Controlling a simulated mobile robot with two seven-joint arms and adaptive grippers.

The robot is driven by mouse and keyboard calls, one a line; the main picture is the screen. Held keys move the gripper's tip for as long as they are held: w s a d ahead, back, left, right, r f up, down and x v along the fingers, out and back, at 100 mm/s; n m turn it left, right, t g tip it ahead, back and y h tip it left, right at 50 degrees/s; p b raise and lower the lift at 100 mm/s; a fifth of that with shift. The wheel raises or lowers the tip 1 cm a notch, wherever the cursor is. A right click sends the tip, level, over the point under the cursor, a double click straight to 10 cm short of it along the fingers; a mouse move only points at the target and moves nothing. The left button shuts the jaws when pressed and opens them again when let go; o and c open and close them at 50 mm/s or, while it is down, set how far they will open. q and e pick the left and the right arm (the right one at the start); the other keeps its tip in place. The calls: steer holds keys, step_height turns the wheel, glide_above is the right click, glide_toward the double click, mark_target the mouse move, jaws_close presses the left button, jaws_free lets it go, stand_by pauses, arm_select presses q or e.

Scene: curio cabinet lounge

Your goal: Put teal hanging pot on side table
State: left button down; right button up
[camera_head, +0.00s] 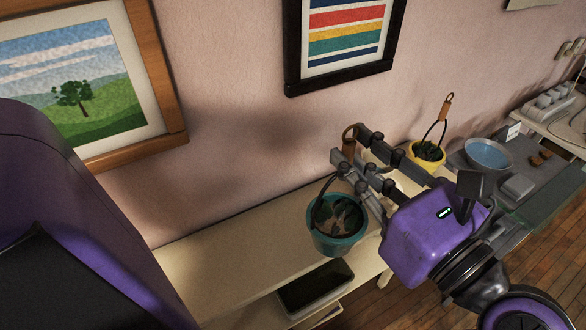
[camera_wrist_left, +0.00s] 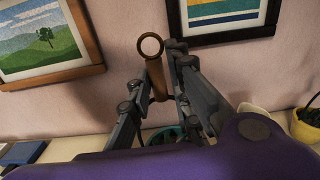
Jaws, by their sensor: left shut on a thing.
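The teal hanging pot (camera_head: 338,243) holds dark plants and has a dark looped hanger with a wooden grip (camera_head: 348,140). My left gripper (camera_head: 350,160) is shut on this grip, and the pot hangs upright below. In the left wrist view the grip (camera_wrist_left: 157,82), topped by a ring, is between the fingers (camera_wrist_left: 160,70); the teal pot (camera_wrist_left: 163,134) is mostly hidden behind them. A long cream table (camera_head: 215,268) runs along the wall behind and below the pot. I cannot tell how high the pot is above it. My right gripper is not in view.
A yellow hanging pot (camera_head: 428,158) stands farther right, with its hanger upright. A grey surface beyond holds a blue bowl (camera_head: 488,153). A dark tray (camera_head: 314,286) sits below the cream top. Framed pictures (camera_head: 345,40) hang on the wall.

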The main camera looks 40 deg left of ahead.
arm_select(q)
steer(key=w+a+f+b, duration=0.2)
steer(key=a+f+b, duration=0.1)
steer(key=a+f, duration=0.8)
steer(key=shift+w+a+f, duration=0.2)
steer(key=shift+a+f, duration=0.05)
steer(key=shift+f, duration=0.2)
steer(key=c, duration=1.6)
jaws_free()
steer(key=shift+f, duration=0.1)
